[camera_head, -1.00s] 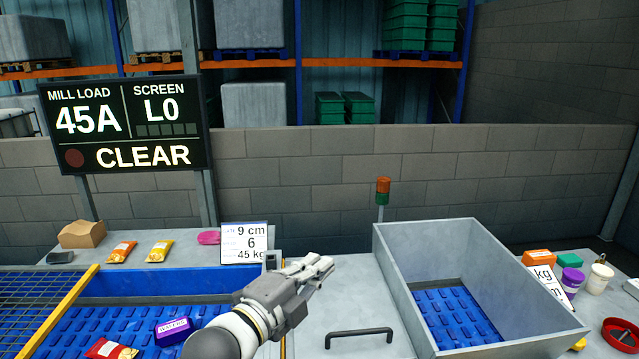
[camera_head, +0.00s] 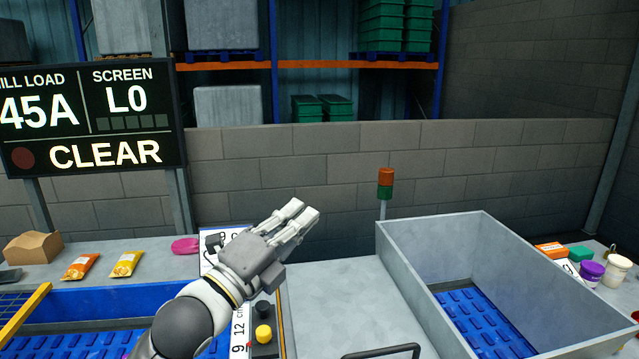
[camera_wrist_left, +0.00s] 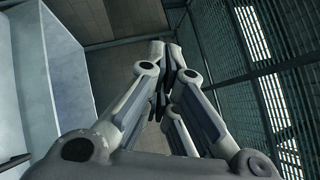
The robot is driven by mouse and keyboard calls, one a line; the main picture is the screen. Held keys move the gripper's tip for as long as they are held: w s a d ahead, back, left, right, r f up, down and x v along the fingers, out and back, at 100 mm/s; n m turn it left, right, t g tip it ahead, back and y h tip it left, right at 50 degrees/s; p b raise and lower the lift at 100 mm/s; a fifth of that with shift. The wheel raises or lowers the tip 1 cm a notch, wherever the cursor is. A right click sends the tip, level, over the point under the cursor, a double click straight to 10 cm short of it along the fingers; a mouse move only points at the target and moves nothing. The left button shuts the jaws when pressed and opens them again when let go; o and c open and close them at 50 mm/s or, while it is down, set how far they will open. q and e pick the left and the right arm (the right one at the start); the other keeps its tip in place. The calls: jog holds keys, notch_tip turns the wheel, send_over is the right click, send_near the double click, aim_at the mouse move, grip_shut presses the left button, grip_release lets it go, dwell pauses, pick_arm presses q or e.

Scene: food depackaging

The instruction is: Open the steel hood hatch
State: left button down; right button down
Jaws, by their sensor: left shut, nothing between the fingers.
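The steel hood hatch (camera_head: 345,300) is a flat grey panel between the blue belt and the steel bin. Its dark bar handle (camera_head: 382,352) shows at the bottom edge of the head view, partly cut off. My left gripper (camera_head: 306,217) is above and beyond the handle, up and to the left of it in the picture, apart from it. Its fingers are together and hold nothing. In the left wrist view the fingertips (camera_wrist_left: 165,46) meet. My right gripper is not in view.
A steel bin (camera_head: 492,226) with a blue slatted floor stands right of the panel. A signal light (camera_head: 385,184) stands behind. A control box with a yellow button (camera_head: 263,334) is below my left arm. Packets (camera_head: 126,264) lie on the back ledge, left.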

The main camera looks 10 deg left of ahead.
pick_arm(q)
jog(key=w+a+p+x, duration=0.1)
jog(key=p+x, duration=0.4)
jog(key=x, duration=0.7)
jog(key=shift+w+a+r+p, duration=0.3)
jog(key=shift+w+a+r, duration=0.1)
jog(key=shift+a, duration=0.15)
dwell(1.0)
